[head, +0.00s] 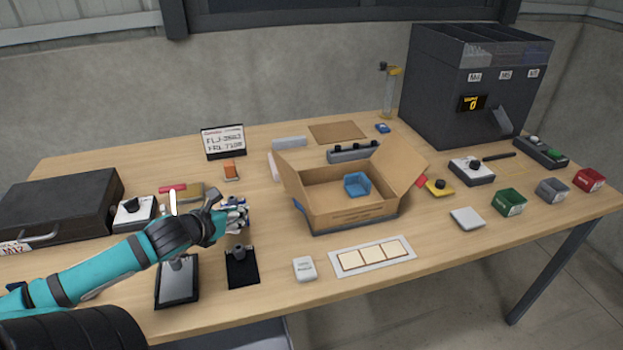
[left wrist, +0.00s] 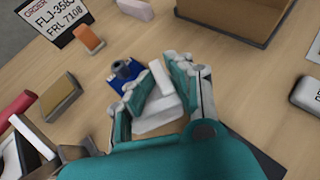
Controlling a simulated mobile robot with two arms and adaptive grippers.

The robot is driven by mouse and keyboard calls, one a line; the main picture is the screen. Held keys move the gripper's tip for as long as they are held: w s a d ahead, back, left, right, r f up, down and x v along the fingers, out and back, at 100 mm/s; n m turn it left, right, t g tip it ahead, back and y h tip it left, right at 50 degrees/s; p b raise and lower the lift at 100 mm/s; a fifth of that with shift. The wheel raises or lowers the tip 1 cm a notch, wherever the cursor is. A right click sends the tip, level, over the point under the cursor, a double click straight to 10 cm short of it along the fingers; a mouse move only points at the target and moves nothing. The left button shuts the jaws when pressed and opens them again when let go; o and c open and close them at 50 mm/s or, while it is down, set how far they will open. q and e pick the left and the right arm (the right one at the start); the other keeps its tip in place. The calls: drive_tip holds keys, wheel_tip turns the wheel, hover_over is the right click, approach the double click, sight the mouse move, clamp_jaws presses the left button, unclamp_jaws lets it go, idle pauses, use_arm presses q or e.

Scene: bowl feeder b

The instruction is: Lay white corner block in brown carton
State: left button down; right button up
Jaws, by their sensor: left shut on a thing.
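My left gripper (head: 238,216) is over the table, left of the brown carton (head: 345,214). In the left wrist view, its fingers (left wrist: 160,88) are shut on the white corner block (left wrist: 158,120), an angular white piece partly hidden by the fingers. In the head view the fingers mostly hide the block. The carton stands open with its flaps spread, and a blue bin (head: 357,184) is inside. The carton's lower edge shows at the top of the left wrist view (left wrist: 232,22). My right gripper is not in view.
A blue piece with a dark knob (left wrist: 122,72) stands just beyond my left fingers. An orange block (head: 231,171) and order sign (head: 223,142) lie behind. A black stand (head: 242,272) and white box (head: 304,268) are in front. The dark feeder (head: 470,95) stands back right.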

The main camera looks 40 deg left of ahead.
use_arm(q)
drive_tip(key=w, duration=0.2)
drive_tip(key=w+a, duration=0.1)
drive_tip(key=w, duration=0.1)
drive_tip(key=shift+r, duration=0.25)
drive_tip(key=w+a, duration=0.1)
drive_tip(key=w, duration=0.3)
drive_tip(key=w+a, duration=0.1)
drive_tip(key=w, duration=0.3)
drive_tip(key=w+a, duration=0.1)
drive_tip(key=w, duration=0.3)
drive_tip(key=shift+w+f, duration=0.1)
drive_tip(key=shift+w, duration=0.6)
wheel_tip(320, 180, down, 4)
drive_tip(key=shift+s+r, duration=0.1)
drive_tip(key=shift+r, duration=0.1)
drive_tip(key=c, duration=1.1)
unclamp_jaws()
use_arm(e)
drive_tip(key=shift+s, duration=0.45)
